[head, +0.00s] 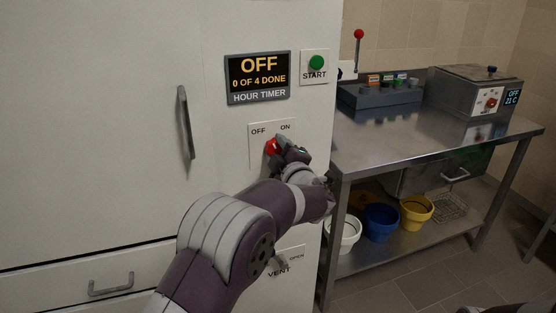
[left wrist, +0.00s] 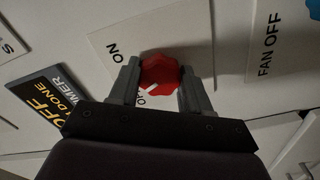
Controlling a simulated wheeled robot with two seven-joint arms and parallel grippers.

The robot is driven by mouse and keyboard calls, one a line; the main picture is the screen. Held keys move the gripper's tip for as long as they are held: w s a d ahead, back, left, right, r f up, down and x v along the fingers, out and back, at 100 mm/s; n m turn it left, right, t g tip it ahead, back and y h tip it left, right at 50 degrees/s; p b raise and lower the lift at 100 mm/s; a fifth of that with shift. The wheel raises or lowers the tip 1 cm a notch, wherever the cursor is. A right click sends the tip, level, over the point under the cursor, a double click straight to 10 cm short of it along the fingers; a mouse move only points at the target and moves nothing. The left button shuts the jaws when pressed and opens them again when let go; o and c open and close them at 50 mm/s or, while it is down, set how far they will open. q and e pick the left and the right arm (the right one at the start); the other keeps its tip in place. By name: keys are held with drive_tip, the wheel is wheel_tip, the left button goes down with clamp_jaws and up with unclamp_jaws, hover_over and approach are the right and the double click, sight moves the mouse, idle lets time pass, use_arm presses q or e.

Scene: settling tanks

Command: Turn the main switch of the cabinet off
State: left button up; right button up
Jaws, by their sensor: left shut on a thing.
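The main switch is a red knob (head: 271,147) on a white plate (head: 257,144) marked OFF and ON, on the front of the pale cabinet (head: 130,130). My left gripper (head: 279,150) is at the knob and partly hides it in the head view. In the left wrist view the red knob (left wrist: 160,73) sits between the two fingers of the left gripper (left wrist: 160,80), which are shut on it. A white mark at the knob's edge lies on the side of the OFF label, which is partly hidden. My right gripper is not in view.
Above the switch are a display (head: 258,77) reading OFF, 0 OF 4 DONE, and a green START button (head: 316,62). A vertical handle (head: 186,122) is to the left. A VENT control (head: 279,262) is below. A steel table (head: 420,130) stands close on the right.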

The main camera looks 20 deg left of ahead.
use_arm(q)
drive_tip(key=shift+f+n+b, duration=0.1)
drive_tip(key=shift+n+b, duration=0.65)
drive_tip(key=shift+n, duration=0.25)
drive_tip(key=o, duration=1.1)
drive_tip(key=shift+c, duration=0.2)
drive_tip(key=p+v, duration=0.1)
drive_tip(key=v, duration=1.1)
drive_tip(key=shift+s+d, duration=0.25)
